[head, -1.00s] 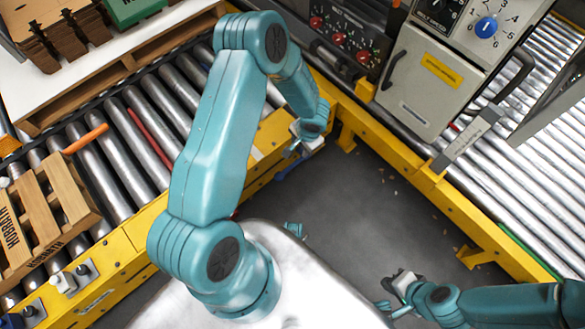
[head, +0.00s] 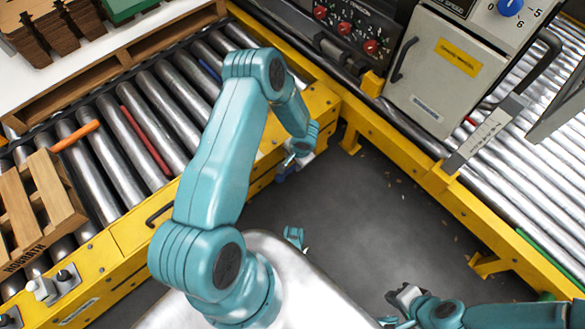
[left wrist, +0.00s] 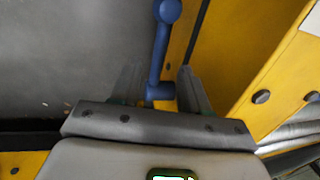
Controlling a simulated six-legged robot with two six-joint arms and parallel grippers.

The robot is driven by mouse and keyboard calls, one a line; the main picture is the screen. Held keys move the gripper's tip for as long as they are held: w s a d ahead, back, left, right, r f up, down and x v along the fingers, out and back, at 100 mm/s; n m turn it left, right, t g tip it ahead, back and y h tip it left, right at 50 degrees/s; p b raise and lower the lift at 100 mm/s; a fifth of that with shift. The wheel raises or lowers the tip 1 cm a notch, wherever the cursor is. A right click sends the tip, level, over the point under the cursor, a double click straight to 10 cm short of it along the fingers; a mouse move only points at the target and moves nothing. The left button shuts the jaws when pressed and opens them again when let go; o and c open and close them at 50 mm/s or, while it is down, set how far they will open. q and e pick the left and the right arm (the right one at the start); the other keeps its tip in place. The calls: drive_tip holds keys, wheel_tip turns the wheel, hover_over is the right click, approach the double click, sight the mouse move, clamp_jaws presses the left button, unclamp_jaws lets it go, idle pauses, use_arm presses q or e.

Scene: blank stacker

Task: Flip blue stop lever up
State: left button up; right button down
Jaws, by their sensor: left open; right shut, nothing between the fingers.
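The blue stop lever (left wrist: 159,50) shows in the left wrist view, a rod with a round knob at its far end and a thicker pivot at its near end. It stands beside the yellow frame. My left gripper (left wrist: 158,90) is open, with one finger on each side of the lever's lower part; I cannot tell whether either touches it. In the head view my left gripper (head: 290,162) is at the yellow frame's side, and the lever is mostly hidden there. My right gripper (head: 395,308) is shut and empty over the floor, low in the picture.
The yellow conveyor frame (head: 130,243) carries rollers with an orange rod (head: 75,137), a red rod (head: 146,140) and a wooden pallet (head: 40,205). A grey control cabinet (head: 445,70) stands at upper right.

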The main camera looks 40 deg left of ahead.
use_arm(q)
drive_tip(key=f+b, duration=0.1)
drive_tip(key=f, duration=0.2)
drive_tip(key=a+f, duration=0.1)
drive_tip(key=f, duration=0.2)
drive_tip(key=shift+a+f+b, duration=0.1)
drive_tip(key=shift+b, duration=0.25)
clamp_jaws()
